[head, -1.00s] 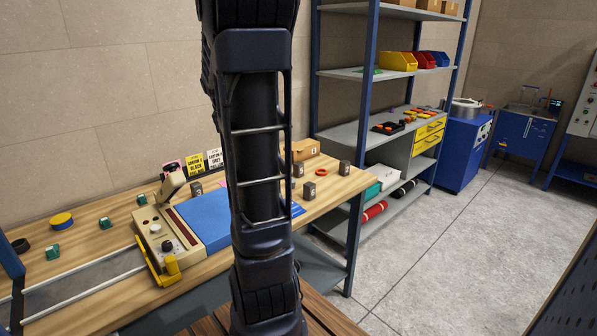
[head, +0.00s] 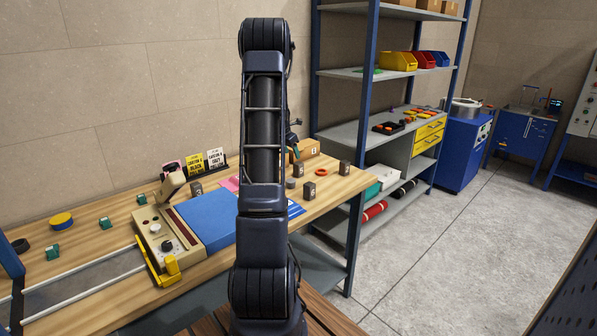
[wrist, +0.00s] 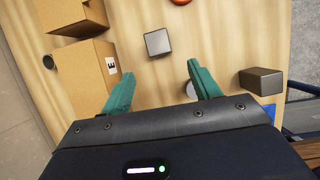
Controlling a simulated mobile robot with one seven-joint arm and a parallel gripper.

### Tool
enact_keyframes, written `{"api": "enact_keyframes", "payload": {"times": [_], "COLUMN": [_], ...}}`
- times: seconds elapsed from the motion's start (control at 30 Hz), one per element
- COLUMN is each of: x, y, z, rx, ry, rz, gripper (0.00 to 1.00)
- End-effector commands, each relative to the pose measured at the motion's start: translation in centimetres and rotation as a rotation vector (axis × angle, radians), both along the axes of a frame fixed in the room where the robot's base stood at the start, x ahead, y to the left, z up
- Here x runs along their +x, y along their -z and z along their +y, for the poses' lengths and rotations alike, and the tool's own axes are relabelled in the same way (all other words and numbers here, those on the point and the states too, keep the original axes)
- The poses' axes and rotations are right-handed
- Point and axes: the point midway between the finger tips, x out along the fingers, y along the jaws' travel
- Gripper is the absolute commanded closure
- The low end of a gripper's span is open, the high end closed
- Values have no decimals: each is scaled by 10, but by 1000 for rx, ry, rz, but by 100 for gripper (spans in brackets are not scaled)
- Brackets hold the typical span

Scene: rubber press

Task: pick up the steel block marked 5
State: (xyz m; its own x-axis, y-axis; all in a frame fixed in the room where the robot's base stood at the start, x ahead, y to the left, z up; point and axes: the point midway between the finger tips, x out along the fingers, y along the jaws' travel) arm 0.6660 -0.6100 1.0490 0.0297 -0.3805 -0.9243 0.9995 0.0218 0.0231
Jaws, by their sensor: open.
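My gripper (wrist: 160,72) is open and empty, its two green fingers spread above the wooden bench. A small grey steel block (wrist: 158,42) stands just beyond the fingertips, roughly in line with the gap. A second dark steel block (wrist: 262,82) lies to the right of the right finger. I cannot read a number on either. In the head view, steel blocks stand on the bench's right part: one in front (head: 309,191), one at the right (head: 345,167), one near the carton (head: 298,169). Another block (head: 196,188) stands behind the blue pad. No 5 is legible.
A cardboard carton (wrist: 88,75) is close to the left finger. An orange-red ring (head: 321,171) lies among the blocks. The press (head: 166,240) and blue pad (head: 205,218) fill the bench's middle. A blue-framed shelf (head: 367,130) stands behind the right end.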

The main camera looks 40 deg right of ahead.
Motion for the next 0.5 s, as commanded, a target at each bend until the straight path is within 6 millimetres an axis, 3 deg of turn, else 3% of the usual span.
{"api": "enact_keyframes", "payload": {"times": [0.27,0.5], "x": [-2,-1], "y": [19,49], "z": [-18,-30], "rx": [-1,-1], "ry": [-35,-35], "rz": [25,26], "gripper": [38,38]}}
